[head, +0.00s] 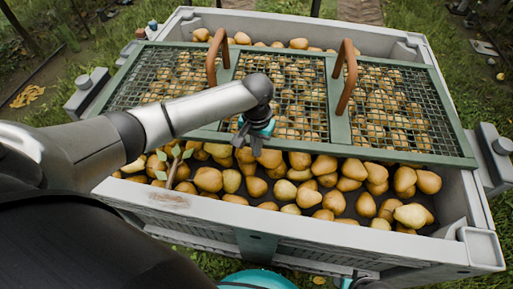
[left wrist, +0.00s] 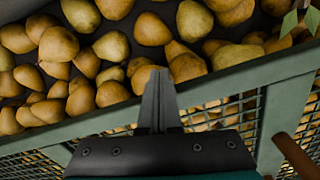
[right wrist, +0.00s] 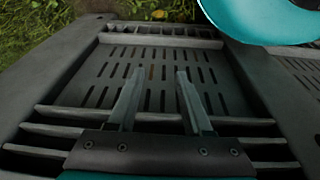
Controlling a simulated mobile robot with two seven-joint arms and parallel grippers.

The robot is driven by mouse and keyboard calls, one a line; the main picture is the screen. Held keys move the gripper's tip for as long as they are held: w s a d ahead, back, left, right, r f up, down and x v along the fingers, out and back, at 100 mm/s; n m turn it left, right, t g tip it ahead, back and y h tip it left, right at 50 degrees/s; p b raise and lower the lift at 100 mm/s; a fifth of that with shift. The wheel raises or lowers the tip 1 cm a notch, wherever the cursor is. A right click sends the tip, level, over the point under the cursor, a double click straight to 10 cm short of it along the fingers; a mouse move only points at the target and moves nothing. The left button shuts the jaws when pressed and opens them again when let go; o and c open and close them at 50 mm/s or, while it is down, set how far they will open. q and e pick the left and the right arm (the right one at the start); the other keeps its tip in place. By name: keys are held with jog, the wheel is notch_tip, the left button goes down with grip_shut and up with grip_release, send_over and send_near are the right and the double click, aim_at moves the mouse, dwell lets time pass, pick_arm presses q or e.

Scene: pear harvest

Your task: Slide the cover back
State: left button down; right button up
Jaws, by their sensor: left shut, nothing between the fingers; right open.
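The cover (head: 340,117) is a green frame with wire mesh panels and two brown curved handles (head: 217,57) (head: 346,75). It lies over the back part of the grey crate (head: 300,237), leaving a front strip of pears (head: 300,175) bare. My left gripper (head: 250,143) is at the cover's front rail, left of its middle. In the left wrist view its shut, empty fingers (left wrist: 158,78) overlap the green rail (left wrist: 235,85); I cannot tell whether they touch it. My right gripper (right wrist: 158,78) is open and empty in front of a slotted grey crate wall (right wrist: 155,72).
A leafy twig (head: 173,165) stands among the pears at the front left. Grey corner posts (head: 477,245) rise at the crate's corners. Grass (head: 460,60) surrounds the crate. A rounded teal shape fills the upper right of the right wrist view.

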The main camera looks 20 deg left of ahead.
pick_arm(q)
jog(key=shift+w, duration=0.1)
jog(key=w+p, duration=0.2)
jog(key=w, duration=0.1)
jog(key=shift+r+p, duration=0.15)
jog(key=shift+p, duration=0.2)
pick_arm(e)
notch_tip(320, 180, down, 5)
jog(key=s+d, duration=0.2)
jog(key=s, duration=0.1)
pick_arm(q)
jog(key=w, duration=0.1)
jog(key=w+b, duration=0.1)
jog(key=w, duration=0.1)
jog(key=shift+w+a+f+b, duration=0.1)
jog(key=shift+w+f+b, duration=0.1)
jog(key=shift+w+b, duration=0.1)
jog(key=shift+w+r+b, duration=0.1)
jog(key=shift+w+b, duration=0.3)
jog(key=shift+w, duration=0.25)
pick_arm(e)
jog(key=shift+w+a+r, duration=0.3)
jog(key=shift+w+r, duration=0.1)
jog(key=shift+r, duration=0.35)
jog(key=shift+w+a+r, duration=0.35)
jog(key=shift+w+r, duration=0.1)
jog(key=shift+r, duration=0.25)
jog(key=shift+w+a+r, duration=0.3)
jog(key=shift+w+r, duration=0.1)
jog(key=shift+r, duration=0.35)
